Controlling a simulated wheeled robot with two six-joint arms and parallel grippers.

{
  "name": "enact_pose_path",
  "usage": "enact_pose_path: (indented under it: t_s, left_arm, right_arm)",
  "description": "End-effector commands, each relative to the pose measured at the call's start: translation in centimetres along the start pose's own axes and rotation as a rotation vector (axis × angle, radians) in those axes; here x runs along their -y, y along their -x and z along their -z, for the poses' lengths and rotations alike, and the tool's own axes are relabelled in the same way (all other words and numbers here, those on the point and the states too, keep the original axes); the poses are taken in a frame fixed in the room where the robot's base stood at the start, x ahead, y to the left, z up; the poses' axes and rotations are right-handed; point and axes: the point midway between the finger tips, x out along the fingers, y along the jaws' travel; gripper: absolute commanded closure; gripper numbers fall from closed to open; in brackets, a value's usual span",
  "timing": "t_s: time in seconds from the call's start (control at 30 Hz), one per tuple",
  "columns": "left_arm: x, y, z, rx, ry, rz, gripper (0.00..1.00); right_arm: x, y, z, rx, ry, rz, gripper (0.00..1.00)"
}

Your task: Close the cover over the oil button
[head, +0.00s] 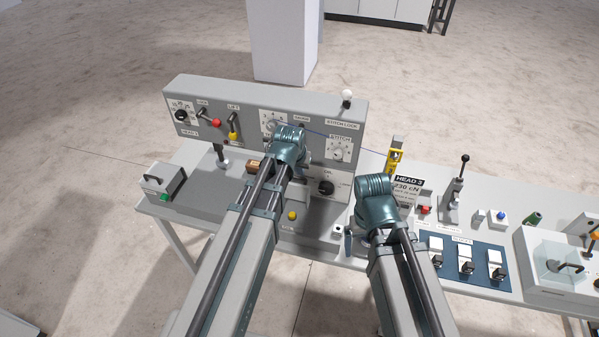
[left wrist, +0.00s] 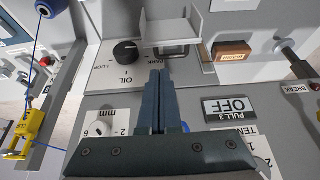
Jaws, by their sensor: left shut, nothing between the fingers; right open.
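In the left wrist view a black knob (left wrist: 126,51) sits on a grey panel with the label OIL beside it. Next to it a pale flap with raised side walls (left wrist: 185,24) stands out from the panel, above a small dark-framed recess (left wrist: 172,52). I cannot tell for sure that this flap is the oil cover, and no oil button shows clearly. My left gripper (left wrist: 162,76) is shut and empty, its tips close to the recess; contact cannot be told. In the head view my left wrist hides this spot. My right gripper (head: 352,240) is open, low at the panel's right end, fingers mostly hidden.
A brown block (left wrist: 232,50) lies beside the recess. A grey box with a handle (head: 163,183) stands at the left end. A clear cover (head: 560,262) stands at the far right. Several switches sit on a blue plate (head: 440,262) right of my right arm.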

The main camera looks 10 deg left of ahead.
Motion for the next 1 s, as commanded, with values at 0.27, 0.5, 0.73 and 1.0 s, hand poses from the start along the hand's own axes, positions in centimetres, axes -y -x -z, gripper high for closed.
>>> enact_pose_path:
  t_s: [0.27,0.5,0.73,1.0]
  left_arm:
    - [0.0,-4.5,-0.2,0.000,0.000,0.000,1.00]
    - [0.0,-7.8,-0.1,0.001,0.000,0.000,1.00]
    - [0.0,-8.7,0.0,0.000,0.000,0.000,1.00]
    - [0.0,-8.6,0.0,0.000,0.000,0.000,1.00]
  right_arm:
    - [0.4,-4.1,0.3,-0.002,-0.001,0.000,0.03]
    - [0.7,-7.1,0.5,-0.003,-0.002,-0.001,0.03]
    - [0.7,-7.9,0.6,-0.003,-0.001,-0.001,0.03]
    - [0.7,-7.8,0.5,-0.003,-0.001,-0.001,0.03]
